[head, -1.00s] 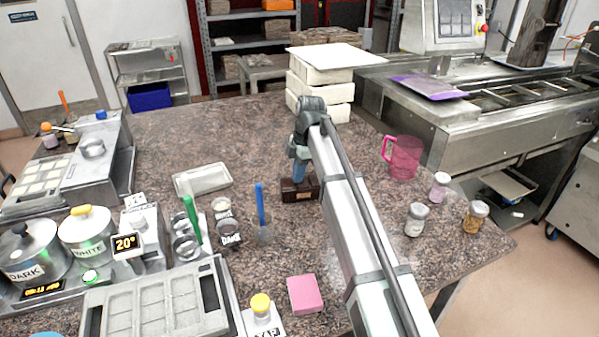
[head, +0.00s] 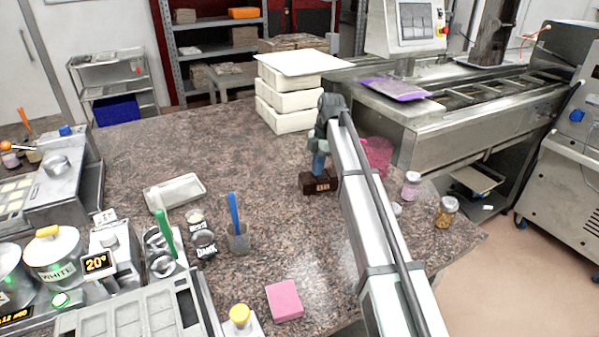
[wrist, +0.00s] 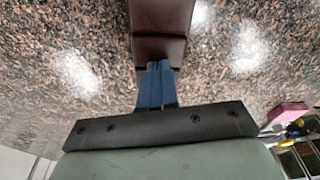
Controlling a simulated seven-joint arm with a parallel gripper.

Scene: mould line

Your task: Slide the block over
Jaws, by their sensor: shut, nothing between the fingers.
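The block (head: 320,186) is dark brown with a small pale label on its front. It stands on the speckled brown counter (head: 250,145), right of the white tray. My gripper (head: 319,172) points down at the block's upper side, with its blue fingers together and nothing between them. In the wrist view the block (wrist: 160,22) lies straight ahead of the shut fingertips (wrist: 159,66), which overlap its near face and seem to touch it. The head view does not show the contact clearly, and my arm covers the counter just right of the block.
A pink jug (head: 378,153) stands to the right, partly behind my arm. Jars (head: 411,186) stand near the right edge. White stacked boxes (head: 290,108) are behind. A white tray (head: 174,193), blue-handled cup (head: 238,240) and pink pad (head: 285,300) are to the left and front.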

